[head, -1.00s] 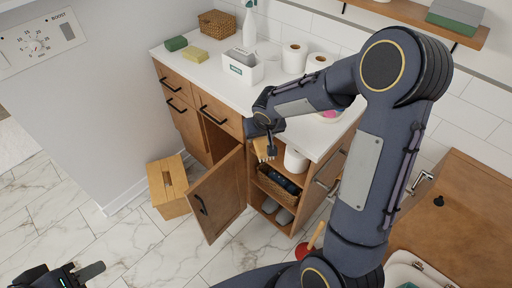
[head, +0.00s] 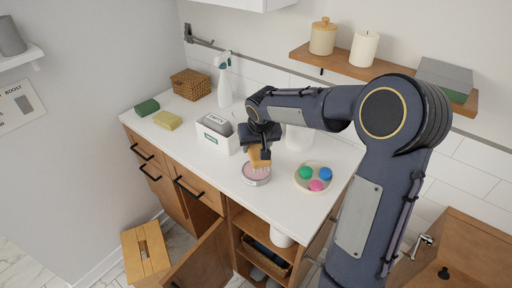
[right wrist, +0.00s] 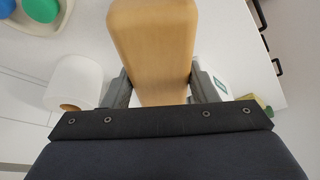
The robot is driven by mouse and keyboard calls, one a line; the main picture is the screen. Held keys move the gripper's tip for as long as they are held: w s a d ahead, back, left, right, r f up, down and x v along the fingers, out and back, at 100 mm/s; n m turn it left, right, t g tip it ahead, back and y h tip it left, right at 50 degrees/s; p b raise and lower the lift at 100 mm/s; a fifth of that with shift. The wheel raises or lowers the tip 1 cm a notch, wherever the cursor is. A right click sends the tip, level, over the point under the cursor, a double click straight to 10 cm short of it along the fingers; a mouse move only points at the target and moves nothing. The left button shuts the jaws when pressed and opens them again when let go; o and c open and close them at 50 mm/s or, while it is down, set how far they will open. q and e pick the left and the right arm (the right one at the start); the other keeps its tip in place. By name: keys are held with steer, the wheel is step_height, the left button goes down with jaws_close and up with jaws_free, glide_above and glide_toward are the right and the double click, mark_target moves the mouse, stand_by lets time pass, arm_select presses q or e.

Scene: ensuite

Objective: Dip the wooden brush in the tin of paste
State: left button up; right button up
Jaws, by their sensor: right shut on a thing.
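The wooden brush (head: 260,158) is gripped in my right gripper (head: 261,146), its pale bristles pointing down. In the right wrist view the brush's wooden body (right wrist: 152,50) sits between the two fingers. The tin of paste (head: 256,178), a round shallow tin with a pink top, stands on the white counter. The brush is right over the tin in the head view, its bristle ends overlapping the pink surface. I cannot tell whether they touch the paste. The tin is hidden in the right wrist view. My left gripper is out of view.
A dish (head: 312,187) with coloured balls stands right of the tin, a white box (head: 217,135) left of it, and a toilet roll (right wrist: 75,80) behind. A spray bottle (head: 224,88) and wicker basket (head: 191,85) stand at the back. A cupboard door (head: 203,262) hangs open below.

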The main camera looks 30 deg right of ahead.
steer(key=shift+w+d, duration=0.2)
steer(key=shift+w, duration=0.15)
steer(key=shift+f, duration=0.1)
steer(key=shift+s+a+f+b, duration=0.1)
steer(key=shift+s+f+b, duration=0.1)
steer(key=shift+f+b, duration=0.3)
steer(key=shift+w+f+b, duration=0.1)
steer(key=shift+f+b, duration=1.45)
steer(key=shift+f, duration=0.75)
steer(key=shift+f+b, duration=0.6)
steer(key=shift+b, duration=0.1)
steer(key=shift+r, duration=0.1)
steer(key=shift+r+p, duration=2.35)
steer(key=shift+r, duration=1.2)
